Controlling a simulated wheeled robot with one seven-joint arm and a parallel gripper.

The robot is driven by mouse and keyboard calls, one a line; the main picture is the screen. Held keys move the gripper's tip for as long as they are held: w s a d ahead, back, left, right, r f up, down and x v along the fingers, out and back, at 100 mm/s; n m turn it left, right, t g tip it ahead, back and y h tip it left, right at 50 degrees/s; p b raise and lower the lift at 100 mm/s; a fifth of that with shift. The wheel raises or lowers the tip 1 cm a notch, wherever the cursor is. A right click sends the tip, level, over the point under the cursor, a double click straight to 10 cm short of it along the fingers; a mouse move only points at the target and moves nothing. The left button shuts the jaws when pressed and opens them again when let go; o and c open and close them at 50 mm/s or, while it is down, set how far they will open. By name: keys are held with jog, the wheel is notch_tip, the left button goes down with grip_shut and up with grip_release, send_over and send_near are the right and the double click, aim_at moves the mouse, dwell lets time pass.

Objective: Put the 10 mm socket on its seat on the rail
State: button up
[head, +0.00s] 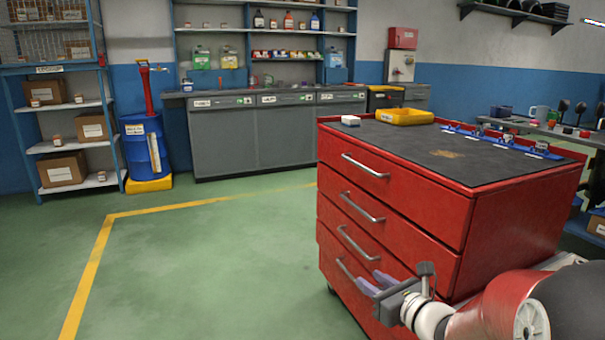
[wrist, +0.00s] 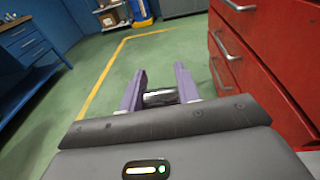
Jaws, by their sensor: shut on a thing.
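My gripper (head: 374,284) is low in front of the red tool cabinet's drawers in the head view, well below its top. In the wrist view, my gripper (wrist: 160,78) is shut on a short, shiny dark metal cylinder, the socket (wrist: 161,97), held crosswise between the purple fingers. Its size marking cannot be read. In the head view the socket cannot be made out. The blue rail (head: 546,155) lies along the far right part of the cabinet top, with several small shiny pieces on it. Its separate seats are too small to tell apart.
The red cabinet (head: 395,192) has projecting drawer handles and a raised rim. A cluttered bench (head: 560,130) stands behind right. Open green floor lies to the left.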

notch_tip(320, 180, up, 12)
jog(key=shift+r, duration=0.2)
dwell(0.5)
jog(key=shift+f, duration=0.1)
notch_tip(320, 180, down, 36)
jog(key=shift+r, duration=0.2)
